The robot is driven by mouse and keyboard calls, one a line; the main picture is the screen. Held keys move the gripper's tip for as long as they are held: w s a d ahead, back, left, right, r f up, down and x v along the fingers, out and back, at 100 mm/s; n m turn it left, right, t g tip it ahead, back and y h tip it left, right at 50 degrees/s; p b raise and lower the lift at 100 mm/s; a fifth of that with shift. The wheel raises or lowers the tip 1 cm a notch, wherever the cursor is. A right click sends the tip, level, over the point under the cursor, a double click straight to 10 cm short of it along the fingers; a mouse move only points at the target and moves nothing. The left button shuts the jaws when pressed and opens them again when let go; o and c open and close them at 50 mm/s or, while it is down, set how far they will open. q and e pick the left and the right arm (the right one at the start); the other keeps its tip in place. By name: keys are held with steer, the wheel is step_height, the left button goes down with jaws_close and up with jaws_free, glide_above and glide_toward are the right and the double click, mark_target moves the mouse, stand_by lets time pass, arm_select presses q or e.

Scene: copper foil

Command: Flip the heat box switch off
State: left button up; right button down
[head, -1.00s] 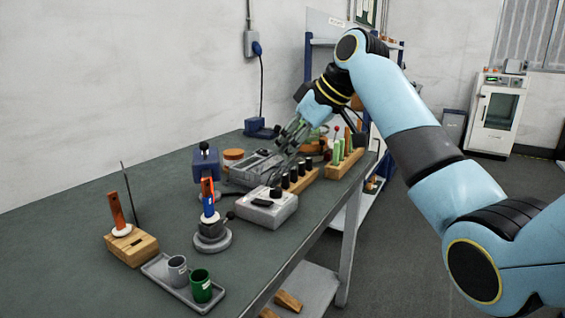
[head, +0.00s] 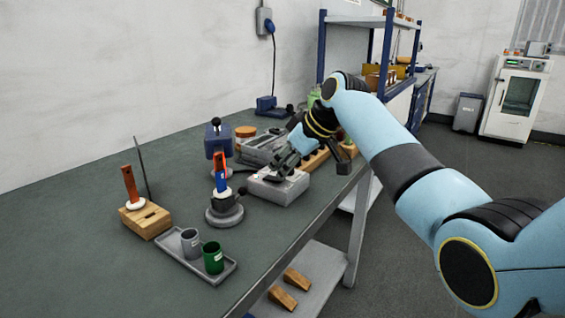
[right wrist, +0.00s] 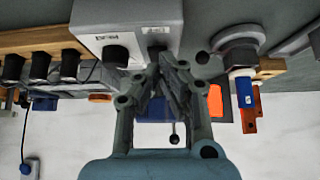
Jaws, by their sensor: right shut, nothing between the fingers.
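The heat box (head: 284,190), a light grey box, sits on the bench in the head view. In the right wrist view the heat box (right wrist: 135,28) shows a label, a black knob (right wrist: 115,56) and a second dark part (right wrist: 156,52) right at my fingertips. My right gripper (head: 281,168) is shut and empty over the box's top. In the wrist view its fingers (right wrist: 163,68) overlap that dark part; whether they touch it I cannot tell. The fingers and arm hide the switch's position. My left gripper is out of view.
A tool stand with blue and orange handles (head: 224,210) stands left of the box. A wooden block (head: 146,220) and a grey tray (head: 228,272) with two cups are nearer. A wooden rack with black knobs (right wrist: 42,62) lies beside the box.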

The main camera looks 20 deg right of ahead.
steer(key=shift+s+d+f+t, duration=0.2)
steer(key=shift+f+t, duration=0.1)
steer(key=shift+f, duration=0.3)
steer(key=shift+r+y, duration=0.15)
steer(key=shift+y, duration=0.15)
steer(key=shift+a, duration=0.1)
steer(key=shift+w, duration=0.1)
steer(key=shift+w+a+r, duration=0.4)
steer(key=shift+w+a, duration=0.05)
steer(key=shift+w, duration=0.05)
